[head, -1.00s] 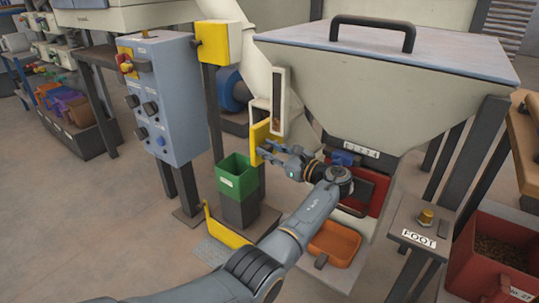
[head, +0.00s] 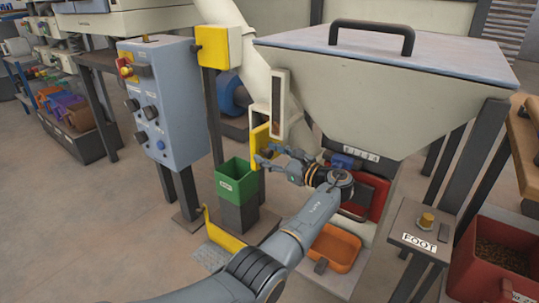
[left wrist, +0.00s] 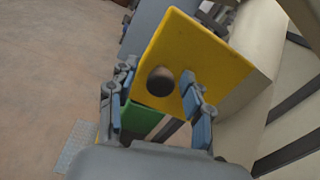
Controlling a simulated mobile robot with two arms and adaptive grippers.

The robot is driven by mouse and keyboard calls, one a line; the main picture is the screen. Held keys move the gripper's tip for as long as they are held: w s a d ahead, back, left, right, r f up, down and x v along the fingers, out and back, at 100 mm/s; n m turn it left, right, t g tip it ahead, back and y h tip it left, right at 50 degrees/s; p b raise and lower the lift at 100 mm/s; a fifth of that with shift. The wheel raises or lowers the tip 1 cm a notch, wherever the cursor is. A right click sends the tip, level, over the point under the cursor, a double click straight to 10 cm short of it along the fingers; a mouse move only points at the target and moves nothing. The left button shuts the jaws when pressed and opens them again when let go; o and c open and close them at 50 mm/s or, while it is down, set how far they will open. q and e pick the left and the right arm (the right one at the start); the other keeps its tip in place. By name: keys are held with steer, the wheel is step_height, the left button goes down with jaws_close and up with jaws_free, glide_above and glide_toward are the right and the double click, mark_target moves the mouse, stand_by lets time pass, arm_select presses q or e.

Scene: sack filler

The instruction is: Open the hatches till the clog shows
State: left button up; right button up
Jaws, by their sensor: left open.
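A yellow hatch plate (head: 259,139) stands out beside the pale chute below the hopper. In the left wrist view the yellow plate (left wrist: 205,55) fills the middle and bears a dark round knob (left wrist: 160,81). My left gripper (head: 264,156) is open at the plate. Its fingers (left wrist: 157,84) lie on either side of the knob; I cannot tell if they touch it. A red hatch (head: 379,199) with a dark front is low under the hopper, partly behind my arm. No clog is visible. My right gripper is out of view.
The hopper (head: 390,90) has a lid with a black handle. A green bin (head: 237,183) stands below the yellow plate, and an orange tray (head: 335,247) below the red hatch. A control cabinet (head: 165,105) stands left; a FOOT pedestal (head: 420,232) stands right.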

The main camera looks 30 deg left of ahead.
arm_select(q)
steer(key=shift+d, duration=0.1)
steer(key=v, duration=1.1)
steer(key=shift+s+d, duration=0.15)
steer(key=shift+d, duration=0.2)
steer(key=shift+f, duration=0.15)
